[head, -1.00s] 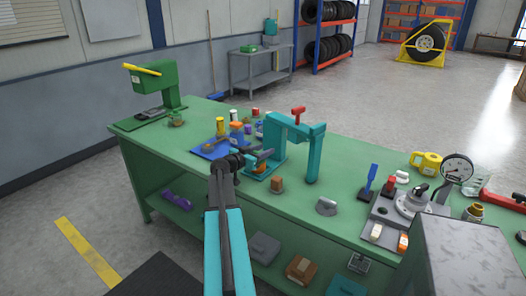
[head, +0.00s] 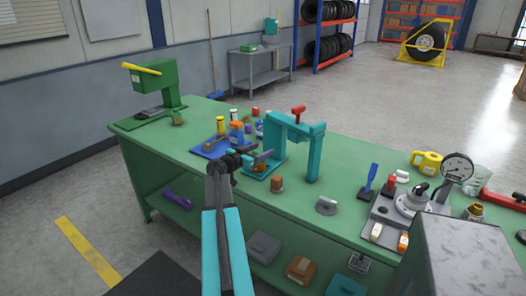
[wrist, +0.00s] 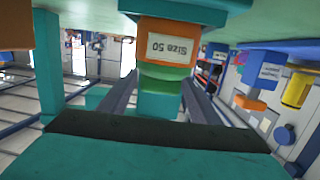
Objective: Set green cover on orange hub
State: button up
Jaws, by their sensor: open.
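The wrist view is upside down. In it, the orange hub (wrist: 168,45), labelled "Size 50", stands on a teal base at the bench top. A green piece (wrist: 160,87), which looks like the green cover, is in line with the hub on its upper side and appears to touch it. My gripper (wrist: 160,100) is open, with one dark finger on each side of the green piece. In the head view my gripper (head: 258,160) is at the teal press (head: 275,140), and the hub (head: 261,168) shows low on the press base; the cover is hard to make out there.
The press arch and its post (head: 315,155) stand close to the right of my gripper. A blue mat (head: 210,148) with bottles lies to the left. A small brown block (head: 277,184) and a grey knob (head: 327,205) are on the bench in front.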

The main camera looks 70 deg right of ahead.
jog(key=v, duration=1)
jog(key=shift+b, duration=0.3)
jog(key=shift+w+a, duration=0.1)
jog(key=shift+w, duration=0.05)
